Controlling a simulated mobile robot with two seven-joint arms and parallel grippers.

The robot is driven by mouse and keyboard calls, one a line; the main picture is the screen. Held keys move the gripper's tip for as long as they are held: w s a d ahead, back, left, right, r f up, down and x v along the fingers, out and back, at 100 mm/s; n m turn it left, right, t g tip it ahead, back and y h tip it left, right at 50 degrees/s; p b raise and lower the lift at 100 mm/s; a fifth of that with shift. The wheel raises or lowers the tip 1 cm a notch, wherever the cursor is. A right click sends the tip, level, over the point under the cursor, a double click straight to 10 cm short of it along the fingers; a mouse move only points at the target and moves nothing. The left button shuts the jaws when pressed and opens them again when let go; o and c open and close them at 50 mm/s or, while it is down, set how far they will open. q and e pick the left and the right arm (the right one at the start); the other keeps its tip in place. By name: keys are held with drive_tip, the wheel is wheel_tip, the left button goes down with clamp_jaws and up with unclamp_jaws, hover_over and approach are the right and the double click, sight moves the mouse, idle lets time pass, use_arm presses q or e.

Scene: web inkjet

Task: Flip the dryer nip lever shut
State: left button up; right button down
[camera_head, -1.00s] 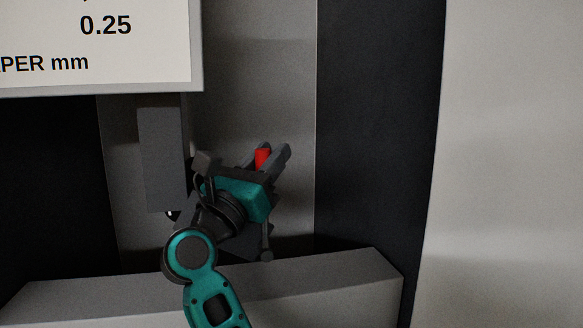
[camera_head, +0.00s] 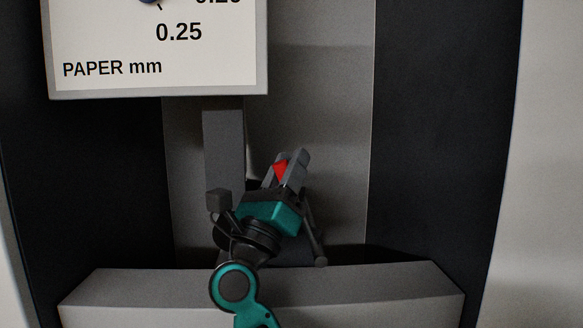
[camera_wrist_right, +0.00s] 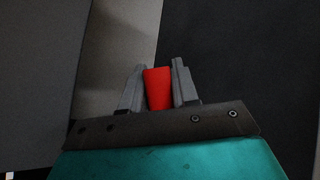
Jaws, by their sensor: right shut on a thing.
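The red grip of the nip lever (camera_head: 281,171) shows between the two grey fingers of my right gripper (camera_head: 289,170) in the head view. My right gripper is shut on this red grip. In the right wrist view the red grip (camera_wrist_right: 158,88) stands between the fingertips of my right gripper (camera_wrist_right: 158,85). Most of the lever is hidden behind the hand. A thin grey rod (camera_head: 314,232) with a round end slants down just right of the hand; I cannot tell whether it belongs to the lever. My left gripper is not in view.
A white dial panel (camera_head: 155,50) marked "PAPER mm" hangs above and left of the hand. A grey vertical block (camera_head: 223,145) stands left of the gripper. A light grey ledge (camera_head: 390,285) runs below. The grey back panel (camera_head: 340,120) is bare to the right.

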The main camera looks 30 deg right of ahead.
drive_tip(key=shift+w+a+f+t, duration=0.1)
drive_tip(key=shift+a+f+t, duration=0.1)
drive_tip(key=shift+t, duration=0.1)
drive_tip(key=c, duration=0.9)
unclamp_jaws()
drive_tip(key=shift+r, duration=0.1)
drive_tip(key=shift+c, duration=0.2)
drive_tip(key=v, duration=0.7)
drive_tip(key=shift+a, duration=0.15)
